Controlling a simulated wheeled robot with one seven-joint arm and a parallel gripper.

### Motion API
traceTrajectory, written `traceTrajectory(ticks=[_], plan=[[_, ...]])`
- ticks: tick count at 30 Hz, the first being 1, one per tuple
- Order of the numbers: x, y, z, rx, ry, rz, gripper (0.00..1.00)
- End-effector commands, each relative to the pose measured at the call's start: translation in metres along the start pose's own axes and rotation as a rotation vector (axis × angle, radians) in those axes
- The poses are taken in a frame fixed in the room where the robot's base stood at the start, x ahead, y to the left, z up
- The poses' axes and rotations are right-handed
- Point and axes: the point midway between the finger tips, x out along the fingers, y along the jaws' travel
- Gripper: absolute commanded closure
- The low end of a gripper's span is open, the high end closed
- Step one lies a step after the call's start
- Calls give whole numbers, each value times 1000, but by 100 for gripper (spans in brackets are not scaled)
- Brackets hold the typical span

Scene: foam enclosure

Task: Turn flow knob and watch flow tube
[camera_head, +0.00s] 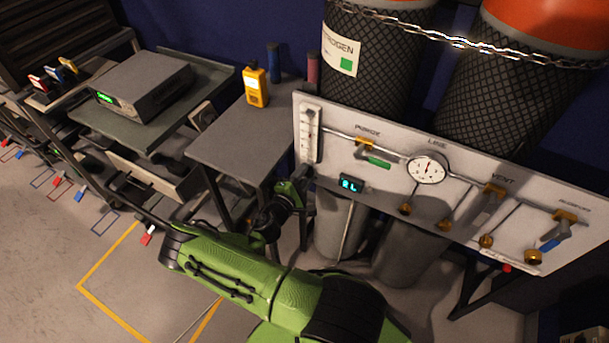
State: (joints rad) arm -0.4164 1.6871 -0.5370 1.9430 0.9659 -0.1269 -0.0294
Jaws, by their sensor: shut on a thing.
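The flow tube (311,132) is a narrow white upright gauge with scale marks at the left end of the white panel. My gripper (304,176) is at the panel just below the tube, shut on the flow knob. The fingers hide the knob almost entirely, so its turn angle cannot be read. The float inside the tube is too small to make out. A small digital display (350,184) right of my gripper shows cyan characters that look like "2L".
The panel (470,200) carries a green-handled purge valve (376,162), a round line gauge (427,168), and vent and blue-handled valves at right. Chained cylinders (375,70) stand behind. A grey table (235,140) with a yellow meter (256,87) is left of my gripper.

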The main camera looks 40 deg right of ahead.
Motion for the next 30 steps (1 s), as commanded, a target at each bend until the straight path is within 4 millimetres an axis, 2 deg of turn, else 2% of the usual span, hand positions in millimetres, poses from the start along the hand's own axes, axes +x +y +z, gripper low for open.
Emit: traceTrajectory(ticks=[21, 30], plan=[[-1, -4, -2, -675, -40, -10, 95], [-1, -4, -2, -907, -55, -11, 95]])
